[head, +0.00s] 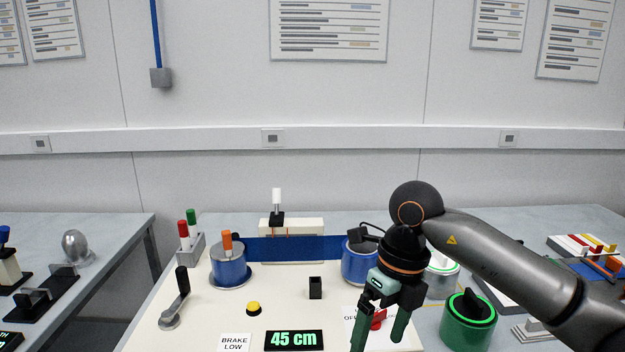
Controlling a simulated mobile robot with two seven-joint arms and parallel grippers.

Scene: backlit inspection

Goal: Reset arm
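My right gripper (380,335) hangs from the dark arm that comes in from the right, over the front right part of a cream panel (200,315). Its two green fingers point down and are spread apart. A red knob (378,319) shows between the fingers, beside a partly hidden white label; I cannot tell whether a finger touches it. My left gripper is not in view. The panel also bears a crank with a black handle (182,280), a yellow button (254,308) and a display (294,340) reading "45 cm".
A blue belt (290,248) runs between two blue rollers, the left one (229,268) with an orange peg. A small black block (315,288) stands mid-panel. A green-rimmed drum (467,322) stands right of the gripper. Side tables hold a silver bulb (75,246) and colored strips (590,246).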

